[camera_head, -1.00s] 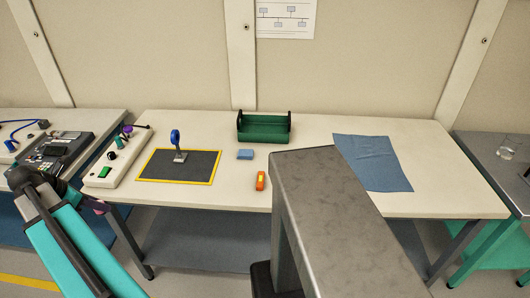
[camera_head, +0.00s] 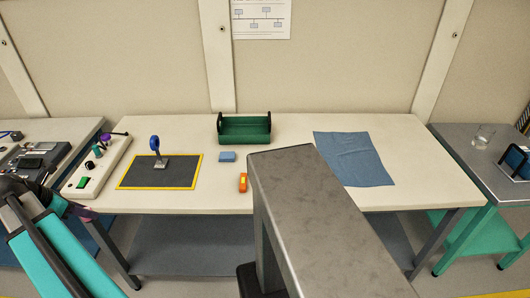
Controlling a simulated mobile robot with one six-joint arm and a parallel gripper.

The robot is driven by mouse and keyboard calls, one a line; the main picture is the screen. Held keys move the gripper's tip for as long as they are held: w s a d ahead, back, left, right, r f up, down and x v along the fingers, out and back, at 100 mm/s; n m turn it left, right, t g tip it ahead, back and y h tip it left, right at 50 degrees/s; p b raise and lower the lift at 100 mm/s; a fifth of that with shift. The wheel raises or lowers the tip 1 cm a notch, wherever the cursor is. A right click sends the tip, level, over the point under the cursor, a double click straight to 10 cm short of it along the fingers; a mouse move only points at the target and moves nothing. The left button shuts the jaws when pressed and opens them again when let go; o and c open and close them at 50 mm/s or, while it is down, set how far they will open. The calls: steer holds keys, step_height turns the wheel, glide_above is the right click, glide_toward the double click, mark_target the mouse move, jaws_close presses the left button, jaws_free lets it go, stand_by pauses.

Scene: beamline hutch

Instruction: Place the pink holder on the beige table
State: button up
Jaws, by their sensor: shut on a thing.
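The beige table (camera_head: 290,188) spans the middle of the view, with a pale top and grey legs. My gripper (camera_head: 62,203) is at the lower left, in front of the table's left end, and is largely hidden behind my dark wrist. It is shut on a small dark pinkish thing, which looks like the pink holder (camera_head: 83,213). Only a bit of this thing shows, near the table's front left corner. I cannot tell its full shape or its height relative to the tabletop.
Bare tabletop lies between these and at right.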

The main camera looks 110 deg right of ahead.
steer(key=s+a+m+g+y+p, duration=0.1)
steer(key=s+a+m, duration=0.1)
steer(key=s, duration=1.3)
steer(key=shift+s+m+p, duration=0.15)
steer(key=shift+m+p, duration=0.25)
steer(key=shift+m, duration=0.3)
steer(key=shift+d, duration=0.1)
steer(key=p, duration=0.4)
glide_above(133, 194)
steer(key=w, duration=0.2)
steer(key=shift+s+a+f, duration=0.1)
steer(key=shift+a+f, duration=0.35)
steer(key=shift+f, duration=0.3)
steer(key=shift+f, duration=0.1)
steer(key=shift+f+p, duration=0.6)
steer(key=shift+f, duration=1.1)
steer(key=shift+f, duration=0.15)
